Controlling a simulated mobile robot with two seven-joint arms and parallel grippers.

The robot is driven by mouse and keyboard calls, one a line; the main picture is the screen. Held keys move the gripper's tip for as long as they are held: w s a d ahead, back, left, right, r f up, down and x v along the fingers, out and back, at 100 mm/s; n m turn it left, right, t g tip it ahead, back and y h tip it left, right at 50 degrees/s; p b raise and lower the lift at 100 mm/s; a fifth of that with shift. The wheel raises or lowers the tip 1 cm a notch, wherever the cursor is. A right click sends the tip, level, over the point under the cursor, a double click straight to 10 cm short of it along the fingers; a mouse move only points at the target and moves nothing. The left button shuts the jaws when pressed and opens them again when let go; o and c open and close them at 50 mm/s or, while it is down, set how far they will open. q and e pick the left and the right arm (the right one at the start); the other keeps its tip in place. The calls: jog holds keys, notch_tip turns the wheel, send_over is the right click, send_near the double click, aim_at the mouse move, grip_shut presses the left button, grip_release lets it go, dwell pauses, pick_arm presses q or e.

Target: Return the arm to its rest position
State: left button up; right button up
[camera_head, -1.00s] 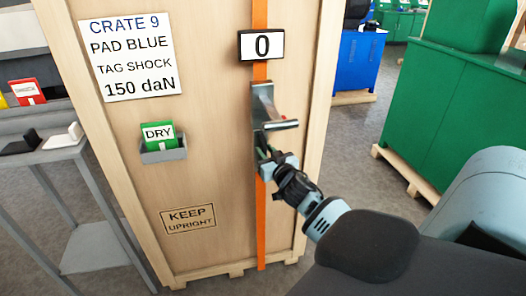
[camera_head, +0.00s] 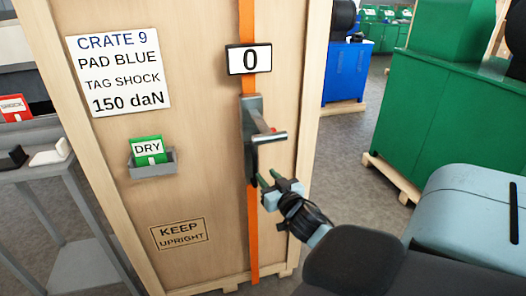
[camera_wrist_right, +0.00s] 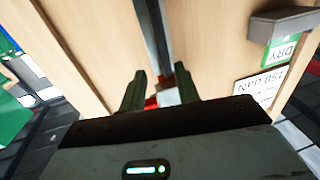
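The wooden crate (camera_head: 205,205) stands upright, with an orange strap (camera_head: 254,235) down its front. A grey metal tensioner (camera_head: 252,118) with a projecting handle (camera_head: 268,137) sits on the strap, under a display reading 0 (camera_head: 249,59). My right gripper (camera_head: 269,177) is just below the handle and looks apart from it. In the wrist view its two dark fingers (camera_wrist_right: 160,92) are spread, with a red and white part showing between or beyond them. I cannot tell the depth there. My left gripper is not in view.
A green DRY card (camera_head: 149,148) sits in a grey holder (camera_head: 153,168) on the crate, below a white label (camera_head: 118,75). A grey side table (camera_head: 62,180) stands at left. Green cabinets (camera_head: 430,110) on a pallet stand at right. Floor shows between crate and cabinets.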

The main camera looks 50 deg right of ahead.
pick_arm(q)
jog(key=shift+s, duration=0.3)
pick_arm(e)
jog(key=shift+s, duration=0.2)
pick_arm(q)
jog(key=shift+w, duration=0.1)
